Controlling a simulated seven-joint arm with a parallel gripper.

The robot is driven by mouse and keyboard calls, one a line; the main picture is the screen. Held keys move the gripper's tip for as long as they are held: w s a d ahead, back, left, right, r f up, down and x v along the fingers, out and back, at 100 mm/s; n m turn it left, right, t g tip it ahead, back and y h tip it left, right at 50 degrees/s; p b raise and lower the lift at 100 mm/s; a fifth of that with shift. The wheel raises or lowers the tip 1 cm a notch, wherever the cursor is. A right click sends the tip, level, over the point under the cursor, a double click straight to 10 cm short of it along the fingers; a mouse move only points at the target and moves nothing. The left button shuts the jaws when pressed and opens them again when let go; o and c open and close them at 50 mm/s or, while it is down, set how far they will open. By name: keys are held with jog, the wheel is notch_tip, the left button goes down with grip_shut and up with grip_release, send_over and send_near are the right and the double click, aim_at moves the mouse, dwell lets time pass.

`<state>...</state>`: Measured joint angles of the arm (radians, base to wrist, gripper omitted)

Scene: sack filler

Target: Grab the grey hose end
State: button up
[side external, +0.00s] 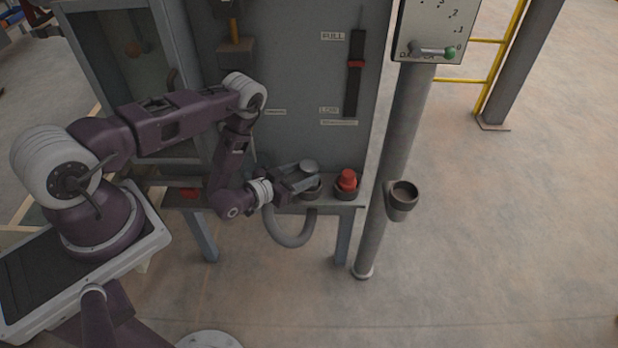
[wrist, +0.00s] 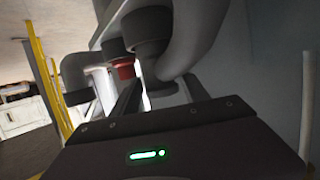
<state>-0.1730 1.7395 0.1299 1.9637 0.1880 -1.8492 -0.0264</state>
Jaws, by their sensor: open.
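The grey hose end (side external: 309,166) stands in a dark round holder on the cabinet's narrow shelf, with its hose (side external: 290,240) looping below the shelf. My gripper (side external: 306,179) is open and level at the hose end, its fingers reaching in from the left. In the wrist view, my fingers (wrist: 160,90) are apart and point toward a thick grey curved piece (wrist: 207,35) and a dark round holder (wrist: 148,30). I cannot tell whether either finger touches the hose end. My gripper partly hides the holder.
A red-topped piece (side external: 347,180) sits in a second holder just right of the hose end; its red also shows in the wrist view (wrist: 123,70). An empty cup (side external: 403,194) is fixed to the grey post (side external: 398,135). The cabinet (side external: 300,100) rises behind. Open floor lies to the right.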

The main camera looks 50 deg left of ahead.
jog(key=x, duration=0.6)
grip_shut()
jog(key=shift+r, duration=0.1)
